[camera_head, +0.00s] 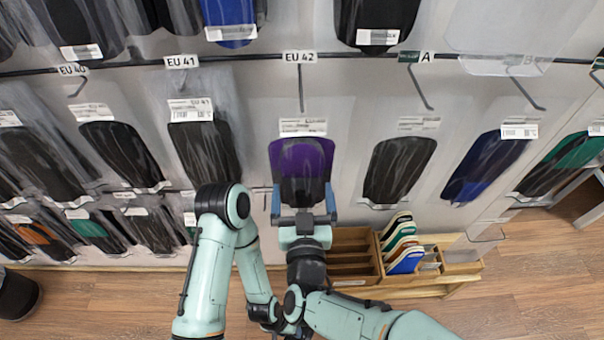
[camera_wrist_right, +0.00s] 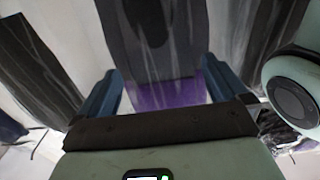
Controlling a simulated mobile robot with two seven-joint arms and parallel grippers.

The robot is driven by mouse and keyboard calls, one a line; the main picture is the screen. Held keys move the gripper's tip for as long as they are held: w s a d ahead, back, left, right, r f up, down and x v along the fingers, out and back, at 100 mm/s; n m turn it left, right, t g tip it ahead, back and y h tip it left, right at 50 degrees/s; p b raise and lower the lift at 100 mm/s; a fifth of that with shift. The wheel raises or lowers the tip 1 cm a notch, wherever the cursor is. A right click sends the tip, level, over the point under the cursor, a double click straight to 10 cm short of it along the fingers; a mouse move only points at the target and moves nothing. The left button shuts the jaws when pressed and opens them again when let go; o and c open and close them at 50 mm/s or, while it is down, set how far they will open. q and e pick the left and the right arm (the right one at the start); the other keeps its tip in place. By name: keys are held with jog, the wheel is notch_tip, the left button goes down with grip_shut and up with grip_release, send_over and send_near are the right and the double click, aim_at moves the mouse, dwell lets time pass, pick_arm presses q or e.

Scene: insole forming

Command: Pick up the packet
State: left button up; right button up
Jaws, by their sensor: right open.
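The packet (camera_head: 300,155) with a purple and dark insole hangs on the wall below the EU 42 label. Its white label strip is at its top. My right gripper (camera_head: 303,190) is open, with its blue fingers on either side of the packet's lower end. In the right wrist view, the purple part of the packet (camera_wrist_right: 168,93) shows between the two fingers (camera_wrist_right: 158,88). I cannot tell whether the fingers touch it. My left arm is folded at the left, and its gripper is hidden or out of sight.
Other insole packets hang close by, a black one (camera_head: 203,150) to the left and another black one (camera_head: 400,168) to the right. A wooden rack (camera_head: 352,265) with several insoles (camera_head: 403,250) stands low behind my right arm. The wood floor (camera_head: 540,270) is clear at right.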

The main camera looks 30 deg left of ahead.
jog(key=shift+x, duration=0.85)
jog(key=shift+s+r, duration=0.1)
jog(key=c, duration=0.9)
